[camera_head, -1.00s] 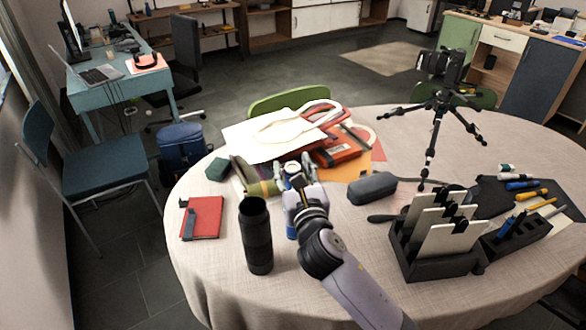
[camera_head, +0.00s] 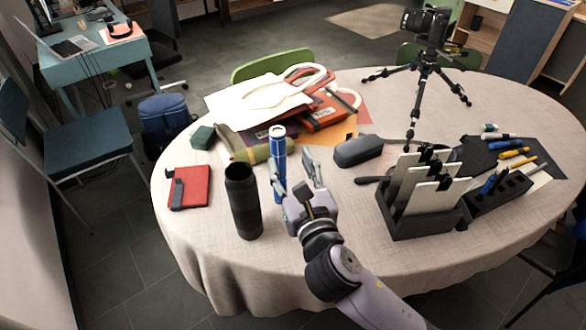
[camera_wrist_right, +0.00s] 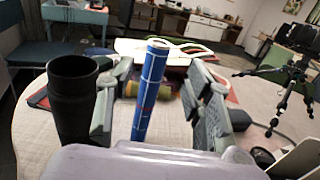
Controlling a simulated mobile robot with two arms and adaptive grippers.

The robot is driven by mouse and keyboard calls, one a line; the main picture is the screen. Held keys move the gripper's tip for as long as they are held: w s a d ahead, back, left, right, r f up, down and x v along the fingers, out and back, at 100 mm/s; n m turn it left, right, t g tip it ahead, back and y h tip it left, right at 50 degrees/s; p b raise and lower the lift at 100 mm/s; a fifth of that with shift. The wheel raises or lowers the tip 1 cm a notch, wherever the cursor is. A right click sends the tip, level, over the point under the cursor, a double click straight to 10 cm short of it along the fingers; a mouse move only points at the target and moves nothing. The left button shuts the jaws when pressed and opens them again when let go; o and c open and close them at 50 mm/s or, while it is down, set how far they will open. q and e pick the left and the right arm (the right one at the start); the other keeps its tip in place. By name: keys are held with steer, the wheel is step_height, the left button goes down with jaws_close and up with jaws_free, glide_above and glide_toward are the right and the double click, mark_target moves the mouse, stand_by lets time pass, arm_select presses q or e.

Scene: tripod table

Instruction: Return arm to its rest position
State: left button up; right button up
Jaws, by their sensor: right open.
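My right gripper (camera_head: 295,168) reaches over the near part of the table from the bottom right, open, with its two fingers apart. A blue tube with white lines (camera_head: 278,158) stands upright on the table at the left finger in the head view. In the right wrist view the blue tube (camera_wrist_right: 149,92) shows between the two open fingers (camera_wrist_right: 160,95), with visible space to the right finger. The tube's foot is hidden by my gripper. My left gripper is in neither view.
A black cylinder (camera_head: 243,203) stands close left of my right gripper. A red notebook (camera_head: 188,187) lies further left. A black case (camera_head: 358,150), a card holder (camera_head: 430,222) and a tripod with camera (camera_head: 424,70) are to the right. Bags and papers (camera_head: 258,97) lie behind.

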steer(key=shift+s+d, duration=0.1)
steer(key=shift+s, duration=0.45)
steer(key=shift+d, duration=0.1)
